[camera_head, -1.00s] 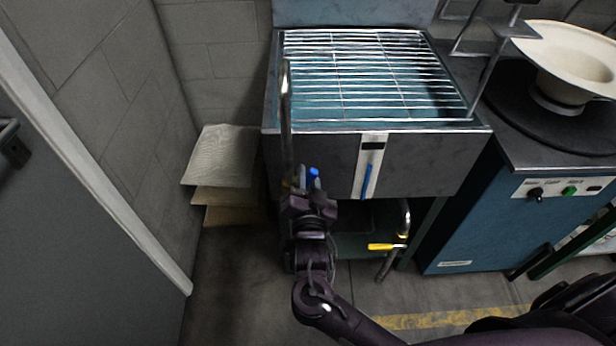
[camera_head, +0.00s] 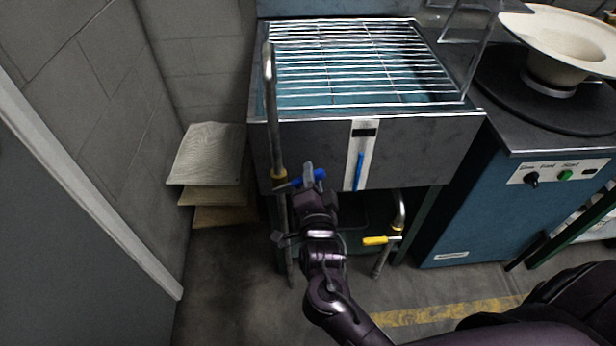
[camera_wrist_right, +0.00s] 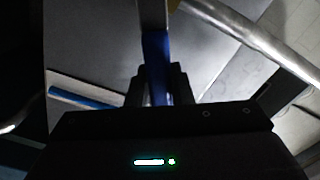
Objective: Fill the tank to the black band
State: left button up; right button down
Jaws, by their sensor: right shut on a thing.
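The grey metal tank (camera_head: 400,150) stands at centre with a wire rack on top and bluish water under it. Its front gauge (camera_head: 363,155) shows a blue column whose top is below the black band (camera_head: 365,132). A metal fill pipe (camera_head: 277,140) rises at the tank's front left. It has a brass-coloured collar and a blue lever (camera_head: 296,182) pointing right. My right gripper (camera_head: 314,177) is shut on this lever. The wrist view shows the blue lever (camera_wrist_right: 157,60) between the fingers (camera_wrist_right: 159,85). My left gripper is out of view.
A drain pipe with a yellow lever (camera_head: 375,241) is under the tank. A blue machine (camera_head: 510,215) with knobs and a pale hat-shaped piece (camera_head: 570,40) stands right. Stacked sheets (camera_head: 208,155) are at left by the wall. The floor in front is partly free.

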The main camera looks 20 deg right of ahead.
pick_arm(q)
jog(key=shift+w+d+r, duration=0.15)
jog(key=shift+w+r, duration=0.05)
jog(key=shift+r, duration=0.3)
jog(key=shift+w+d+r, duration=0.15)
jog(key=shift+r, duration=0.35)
pick_arm(e)
jog(key=shift+d+f+m, duration=0.2)
jog(key=shift+f+m, duration=0.15)
jog(key=shift+m, duration=0.15)
jog(key=c, duration=1.6)
grip_release()
jog(key=shift+o, duration=0.2)
jog(key=shift+s, duration=0.1)
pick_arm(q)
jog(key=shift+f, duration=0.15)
pick_arm(e)
jog(key=v, duration=0.7)
jog(key=shift+s, duration=0.35)
jog(key=shift+a, duration=0.1)
